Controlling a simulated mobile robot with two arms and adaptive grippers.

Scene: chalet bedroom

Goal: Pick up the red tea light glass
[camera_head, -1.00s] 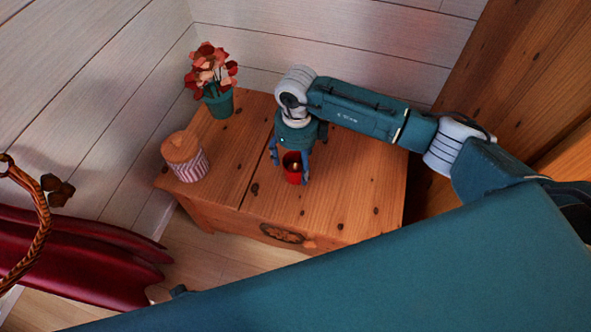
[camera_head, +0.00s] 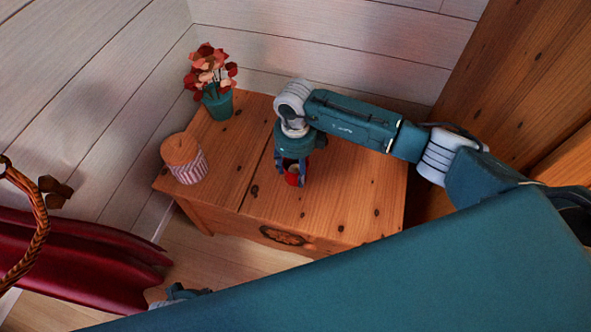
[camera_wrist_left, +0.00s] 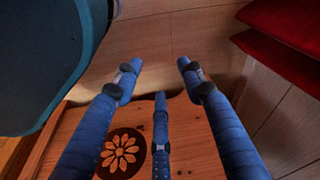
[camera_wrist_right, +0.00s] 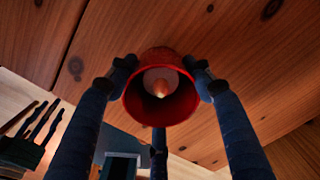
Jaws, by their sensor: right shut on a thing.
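The red tea light glass (camera_head: 291,181), with a pale candle inside, is at the middle of the wooden chest top. My right gripper (camera_head: 293,175) points down over it, its fingers around the glass and partly hiding it. In the right wrist view the fingertips press on opposite sides of the red glass (camera_wrist_right: 138,108), whose open mouth faces the camera. I cannot tell whether its base touches the wood.
A green pot of red flowers (camera_head: 217,100) stands at the chest's back left. A striped jar with a wooden lid (camera_head: 187,165) stands at its left edge. The right part of the top (camera_head: 365,190) is bare. Red cloth-like folds (camera_head: 80,265) lie at lower left.

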